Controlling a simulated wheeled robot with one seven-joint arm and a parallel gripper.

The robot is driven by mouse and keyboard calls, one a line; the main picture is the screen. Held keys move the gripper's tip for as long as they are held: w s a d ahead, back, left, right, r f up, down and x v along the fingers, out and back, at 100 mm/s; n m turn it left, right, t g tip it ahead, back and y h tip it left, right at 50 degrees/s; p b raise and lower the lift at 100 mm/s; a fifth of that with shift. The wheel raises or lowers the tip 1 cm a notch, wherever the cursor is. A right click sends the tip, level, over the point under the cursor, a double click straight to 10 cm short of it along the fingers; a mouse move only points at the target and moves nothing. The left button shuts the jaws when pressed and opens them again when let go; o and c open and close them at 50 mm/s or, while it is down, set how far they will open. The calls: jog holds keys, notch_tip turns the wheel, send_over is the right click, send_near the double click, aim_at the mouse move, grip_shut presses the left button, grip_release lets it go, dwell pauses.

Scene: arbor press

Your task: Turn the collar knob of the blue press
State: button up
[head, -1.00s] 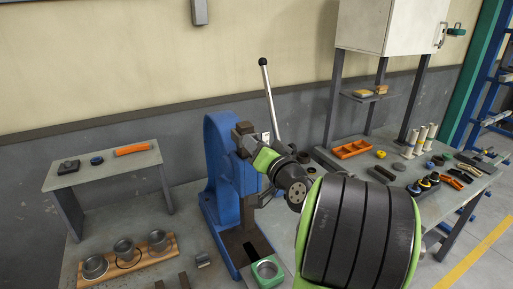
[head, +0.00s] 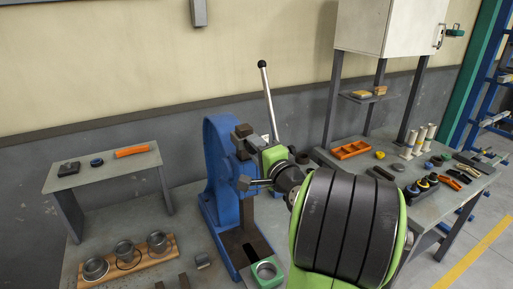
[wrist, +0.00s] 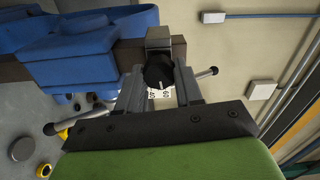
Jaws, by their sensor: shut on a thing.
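The blue press (head: 221,165) stands on the bench in the middle of the head view, with a long lever (head: 270,100) rising behind it. In the wrist view, its black collar knob (wrist: 158,71) sits between my two fingers, below a grey metal block on the dark ram. A small white marked plate shows beside the knob. My gripper (wrist: 160,88) is shut on the knob; in the head view my gripper (head: 252,145) is at the press head, and its green body and my wrist hide the knob there.
A green block with a round hole (head: 265,272) stands by the press base. A wooden rack with metal cups (head: 128,262) and a small raised shelf (head: 110,165) are at left. A second bench (head: 425,190) with tools is at right.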

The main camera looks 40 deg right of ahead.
jog(key=shift+m, duration=0.6)
jog(key=o, duration=1)
jog(key=shift+o, duration=0.2)
jog(key=b+v, duration=0.5)
jog(key=v, duration=1.1)
jog(key=shift+w, duration=0.1)
